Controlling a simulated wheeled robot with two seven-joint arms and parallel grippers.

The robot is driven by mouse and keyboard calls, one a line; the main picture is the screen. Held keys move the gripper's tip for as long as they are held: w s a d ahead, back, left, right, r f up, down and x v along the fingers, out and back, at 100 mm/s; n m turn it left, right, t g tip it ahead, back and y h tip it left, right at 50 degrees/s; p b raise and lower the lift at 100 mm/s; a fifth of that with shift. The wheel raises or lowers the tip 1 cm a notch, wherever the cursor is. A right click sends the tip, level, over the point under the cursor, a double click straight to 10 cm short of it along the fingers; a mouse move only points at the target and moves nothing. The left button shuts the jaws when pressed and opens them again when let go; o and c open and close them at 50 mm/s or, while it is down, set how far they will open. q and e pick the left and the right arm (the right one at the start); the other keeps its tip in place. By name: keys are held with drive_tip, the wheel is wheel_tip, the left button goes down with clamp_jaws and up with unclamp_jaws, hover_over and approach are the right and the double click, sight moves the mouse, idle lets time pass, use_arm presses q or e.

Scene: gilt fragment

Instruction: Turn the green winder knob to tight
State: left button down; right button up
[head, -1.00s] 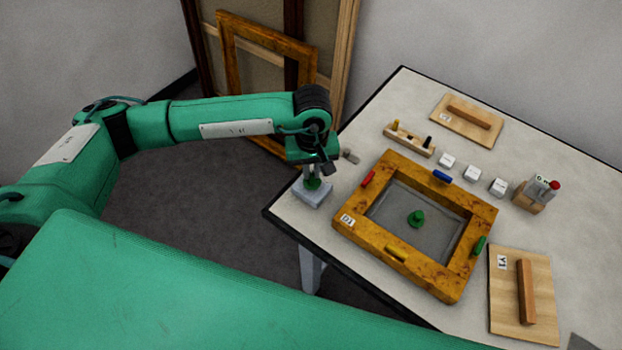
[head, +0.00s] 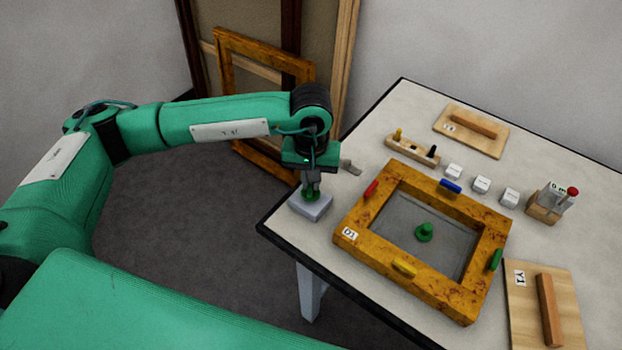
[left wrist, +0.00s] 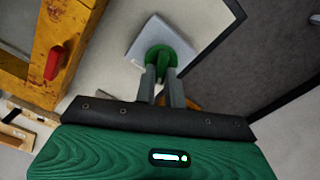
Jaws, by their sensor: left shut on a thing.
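The green winder knob (head: 311,195) stands on a pale grey block (head: 312,208) at the table's left corner. My left gripper (head: 311,185) points down over it and is shut on the knob. In the left wrist view the two grey fingers (left wrist: 157,78) close on the green knob (left wrist: 164,52), which sits on the grey block (left wrist: 140,40). The fingers and wrist partly hide the knob, and I cannot read any tight mark. My right gripper is not in view.
A gilt frame (head: 376,247) with red, blue, yellow and green pieces lies just right of the block. White cubes (head: 481,184), a small pegged rack (head: 412,150) and handled boards (head: 470,130) lie farther off. The table edge is close to the block.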

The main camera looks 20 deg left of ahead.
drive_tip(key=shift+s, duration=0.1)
use_arm(q)
drive_tip(key=c, duration=1.5)
unclamp_jaws()
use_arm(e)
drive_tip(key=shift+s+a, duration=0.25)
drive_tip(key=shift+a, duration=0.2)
